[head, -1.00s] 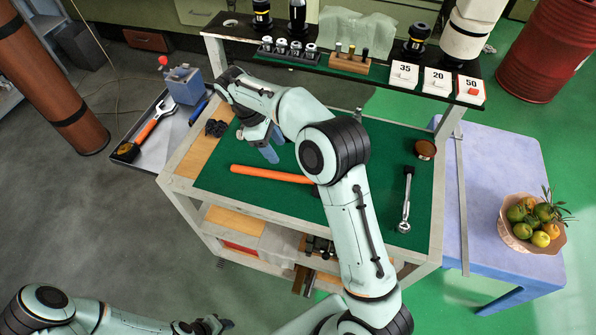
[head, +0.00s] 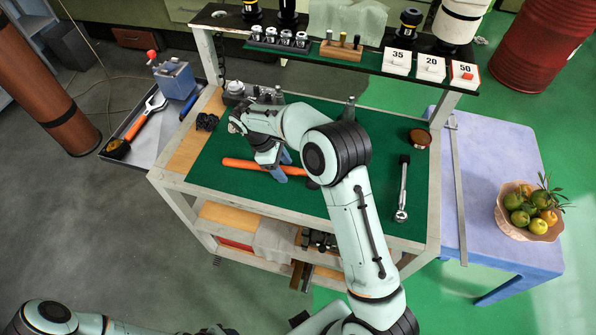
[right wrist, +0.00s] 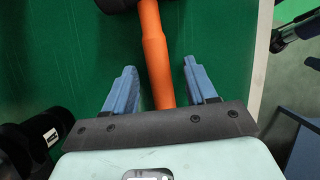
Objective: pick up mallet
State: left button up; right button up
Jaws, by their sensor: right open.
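The mallet lies on the green mat (head: 330,200) of the cart top. Its orange handle (head: 240,164) runs left to right in the head view, and its dark head is mostly hidden behind my right arm. My right gripper (head: 282,168) is open, with its blue fingers at the handle. In the right wrist view the mallet handle (right wrist: 154,45) passes between the open fingers of the right gripper (right wrist: 160,68), with gaps at both sides. The black mallet head (right wrist: 117,4) is cut by the top edge.
A ratchet (head: 402,190) and a brown-topped round tin (head: 419,138) lie right on the mat. A grey metal fixture (head: 236,92) stands at the back left. A raised shelf (head: 350,60) holds tool holders and number cards. A fruit bowl (head: 528,232) stands on the blue table.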

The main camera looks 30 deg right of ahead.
jog(key=shift+w+r, duration=0.1)
grip_shut()
